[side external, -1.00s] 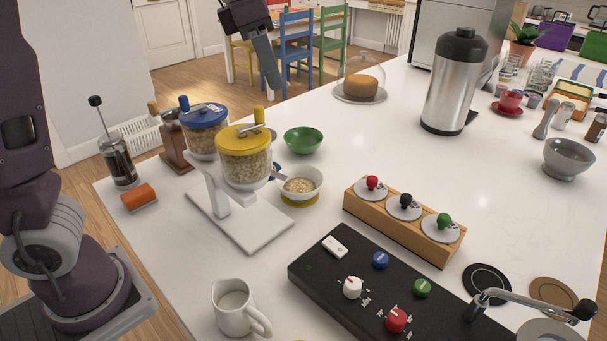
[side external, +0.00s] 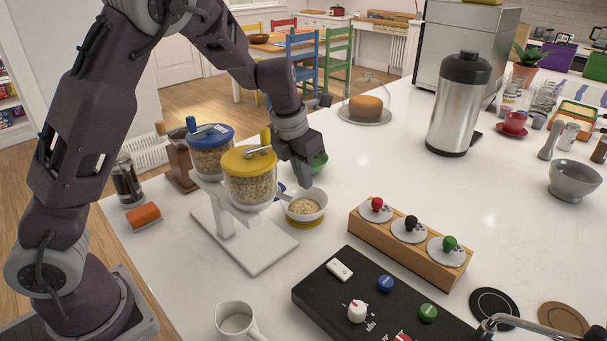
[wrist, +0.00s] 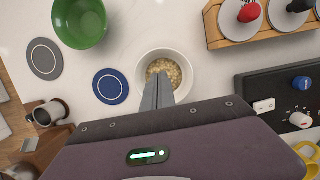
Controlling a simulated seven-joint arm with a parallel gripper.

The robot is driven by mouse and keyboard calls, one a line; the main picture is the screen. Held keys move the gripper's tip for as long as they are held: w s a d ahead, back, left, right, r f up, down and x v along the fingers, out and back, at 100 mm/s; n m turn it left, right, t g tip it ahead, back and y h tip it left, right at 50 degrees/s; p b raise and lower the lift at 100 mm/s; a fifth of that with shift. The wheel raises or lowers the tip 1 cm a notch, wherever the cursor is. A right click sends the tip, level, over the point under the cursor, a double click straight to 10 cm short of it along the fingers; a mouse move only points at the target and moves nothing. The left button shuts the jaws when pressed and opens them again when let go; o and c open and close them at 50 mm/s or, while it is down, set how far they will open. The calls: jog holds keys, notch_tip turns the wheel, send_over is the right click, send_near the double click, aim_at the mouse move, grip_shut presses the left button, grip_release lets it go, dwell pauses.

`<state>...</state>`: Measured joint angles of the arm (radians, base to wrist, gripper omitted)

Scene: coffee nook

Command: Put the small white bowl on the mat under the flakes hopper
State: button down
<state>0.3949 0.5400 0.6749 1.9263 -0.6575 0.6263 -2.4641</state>
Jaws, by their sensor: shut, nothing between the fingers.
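In the wrist view the bowl (wrist: 165,53) is at upper centre. A blue-lidded hopper (side external: 211,155) stands behind the yellow one on the white stand (side external: 262,255). I cannot tell which hopper is the flakes one. My gripper (side external: 303,183) is shut and empty, pointing down at the bowl's far side. In the wrist view its fingertips (wrist: 158,80) overlap the bowl's near rim; contact is unclear.
A green bowl (wrist: 80,20) stands behind my gripper. A blue mat (wrist: 110,86) and a grey mat (wrist: 44,58) lie bare beside the white bowl. A wooden block with knobs (side external: 405,245), a black control panel (side external: 375,300) and a white jug (side external: 236,322) stand nearby.

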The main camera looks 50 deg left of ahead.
aim_at(316, 196)
jog(key=x, duration=0.6)
jog(key=shift+w, duration=1.1)
